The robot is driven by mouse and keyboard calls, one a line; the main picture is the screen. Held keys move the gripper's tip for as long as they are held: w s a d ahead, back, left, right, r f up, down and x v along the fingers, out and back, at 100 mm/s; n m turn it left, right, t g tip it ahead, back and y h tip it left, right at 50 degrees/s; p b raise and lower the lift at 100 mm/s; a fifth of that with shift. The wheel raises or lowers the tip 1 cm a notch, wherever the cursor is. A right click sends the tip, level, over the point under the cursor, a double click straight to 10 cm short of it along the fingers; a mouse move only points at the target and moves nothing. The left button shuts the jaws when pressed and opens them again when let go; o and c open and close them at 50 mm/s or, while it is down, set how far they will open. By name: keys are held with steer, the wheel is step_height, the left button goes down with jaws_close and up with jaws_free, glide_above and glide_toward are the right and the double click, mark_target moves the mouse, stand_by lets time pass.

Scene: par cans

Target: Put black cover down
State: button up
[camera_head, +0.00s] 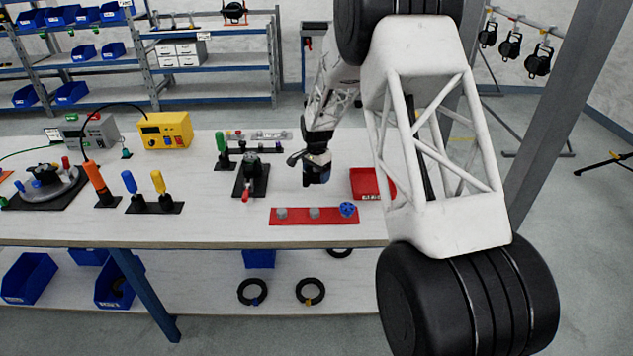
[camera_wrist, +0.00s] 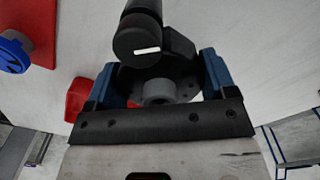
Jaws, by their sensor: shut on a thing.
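My gripper (camera_head: 316,174) hangs above the white table, behind the red strip and left of the red tray, pointing down. In the wrist view my gripper (camera_wrist: 160,88) has its blue fingers on either side of a black piece with small holes and a grey hub, which I take as the black cover (camera_wrist: 181,52). The fingers are shut on it. A black cylinder with a white mark (camera_wrist: 140,42) overlaps it; I cannot tell if they are joined. In the head view the held piece is hard to tell from the dark fingers.
The red strip (camera_head: 298,217) carries two grey pegs and a blue knob (camera_head: 347,209). The red tray (camera_head: 366,183) is partly behind my arm. A black-based fixture (camera_head: 251,178) stands left of my gripper. Screwdrivers (camera_head: 159,183) and a yellow box (camera_head: 166,130) stand further left.

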mark_target(316, 187)
steer(key=shift+f, duration=1.8)
steer(key=shift+f, duration=0.15)
steer(key=o, duration=0.8)
step_height(316, 187, up, 12)
steer(key=shift+r, duration=0.15)
